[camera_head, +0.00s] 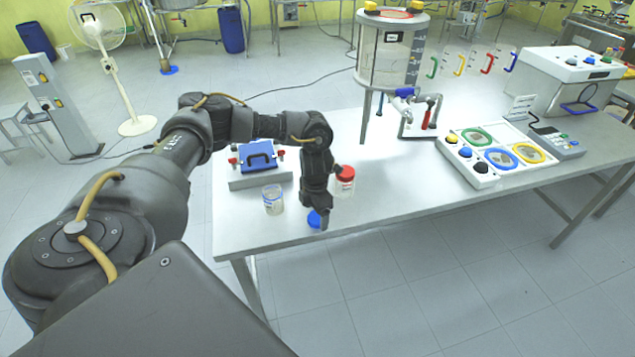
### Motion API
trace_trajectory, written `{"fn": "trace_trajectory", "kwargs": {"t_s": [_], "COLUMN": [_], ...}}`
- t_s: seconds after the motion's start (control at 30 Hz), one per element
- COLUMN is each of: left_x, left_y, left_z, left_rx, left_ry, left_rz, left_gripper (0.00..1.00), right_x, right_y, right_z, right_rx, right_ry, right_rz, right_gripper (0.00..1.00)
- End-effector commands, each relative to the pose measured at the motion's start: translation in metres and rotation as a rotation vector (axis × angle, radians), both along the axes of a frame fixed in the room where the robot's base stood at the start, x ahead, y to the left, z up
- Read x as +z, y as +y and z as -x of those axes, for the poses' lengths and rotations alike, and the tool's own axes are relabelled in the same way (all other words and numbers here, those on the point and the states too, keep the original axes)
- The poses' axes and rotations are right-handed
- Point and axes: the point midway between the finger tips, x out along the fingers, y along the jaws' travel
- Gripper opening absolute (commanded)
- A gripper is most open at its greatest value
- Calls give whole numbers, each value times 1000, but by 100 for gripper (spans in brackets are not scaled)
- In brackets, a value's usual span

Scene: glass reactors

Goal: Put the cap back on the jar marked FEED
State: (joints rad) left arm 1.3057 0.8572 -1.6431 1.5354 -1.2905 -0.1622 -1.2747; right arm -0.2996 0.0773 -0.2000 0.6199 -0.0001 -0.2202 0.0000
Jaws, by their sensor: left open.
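A clear jar (273,203) without a cap stands upright near the left front of the table. It has a bluish label, too small to read. A blue cap (314,219) lies near the table's front edge, right of the jar. My left gripper (321,217) points down at the blue cap, with its fingers open. A finger hides part of the cap, and I cannot tell whether they touch. A second jar (345,187) with a red cap (345,173) stands just right of my left gripper, partly hidden by it. My right gripper is not in view.
A grey block with a blue handled plate (259,157) and red knobs sits behind the open jar. A glass reactor (390,55) stands at the back. A white panel (479,176) with coloured rings and knobs lies to the right. The table's middle (400,185) is clear.

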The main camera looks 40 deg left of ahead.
Motion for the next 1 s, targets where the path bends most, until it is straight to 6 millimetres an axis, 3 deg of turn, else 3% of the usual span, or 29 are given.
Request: {"fn": "trace_trajectory", "kwargs": {"t_s": [0.17, 0.5, 0.83, 1.0], "left_x": [-13, -14, -14, -13], "left_y": [0, 0, 0, 0], "left_z": [1, 0, 0, 0], "left_rx": [-1, -1, -1, -1], "left_ry": [2, 0, 0, 0], "left_rz": [-1, 0, 0, 0], "left_gripper": [78, 77, 34, 31], "right_x": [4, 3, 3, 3], "right_y": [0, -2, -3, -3], "right_z": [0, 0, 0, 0], "right_rx": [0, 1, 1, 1], "right_ry": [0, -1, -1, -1], "right_rz": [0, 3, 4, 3], "right_gripper": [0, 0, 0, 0]}}
